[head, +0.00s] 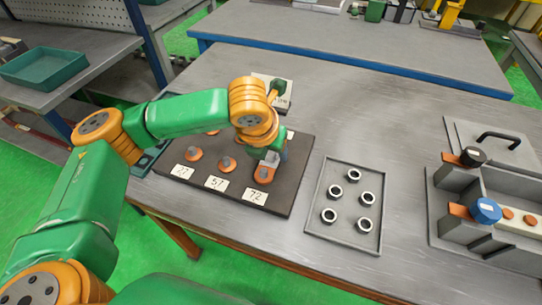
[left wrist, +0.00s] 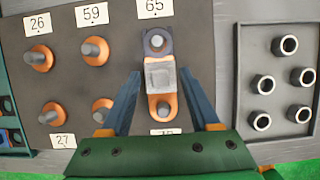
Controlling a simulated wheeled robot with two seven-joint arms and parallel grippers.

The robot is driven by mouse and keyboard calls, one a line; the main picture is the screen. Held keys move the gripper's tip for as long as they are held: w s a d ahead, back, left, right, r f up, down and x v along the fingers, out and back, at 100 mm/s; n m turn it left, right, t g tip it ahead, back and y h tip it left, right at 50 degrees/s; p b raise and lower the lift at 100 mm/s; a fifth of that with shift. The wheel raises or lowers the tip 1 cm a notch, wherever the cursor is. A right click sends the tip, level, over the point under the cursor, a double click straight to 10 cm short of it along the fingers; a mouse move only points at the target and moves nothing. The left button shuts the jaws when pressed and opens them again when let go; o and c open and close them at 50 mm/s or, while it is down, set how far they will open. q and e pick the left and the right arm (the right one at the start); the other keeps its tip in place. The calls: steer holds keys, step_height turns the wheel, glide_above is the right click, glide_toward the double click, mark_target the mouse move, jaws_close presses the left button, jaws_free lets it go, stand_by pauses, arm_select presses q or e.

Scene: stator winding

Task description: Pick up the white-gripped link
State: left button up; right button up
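The white-gripped link (left wrist: 160,77) lies on the dark board in the left wrist view, across the post by label 65 and the post nearer me. Its middle is a pale grey-white block; a dark plate is at the far end and an orange one at the near end. In the head view the link (head: 269,161) is partly hidden by my left gripper (head: 277,157). In the left wrist view my left gripper (left wrist: 161,74) is open, with one blue finger on each side of the block and visible gaps. My right gripper is not in view.
The board (head: 180,184) carries several orange-based posts with number labels. A grey tray (head: 317,222) with several metal nuts is to its right. A grey fixture (head: 440,205) with a blue-capped post stands at far right. The table between tray and fixture is clear.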

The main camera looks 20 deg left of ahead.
arm_select(q)
steer(key=shift+s, duration=0.1)
jaws_close()
steer(key=shift+r, duration=0.1)
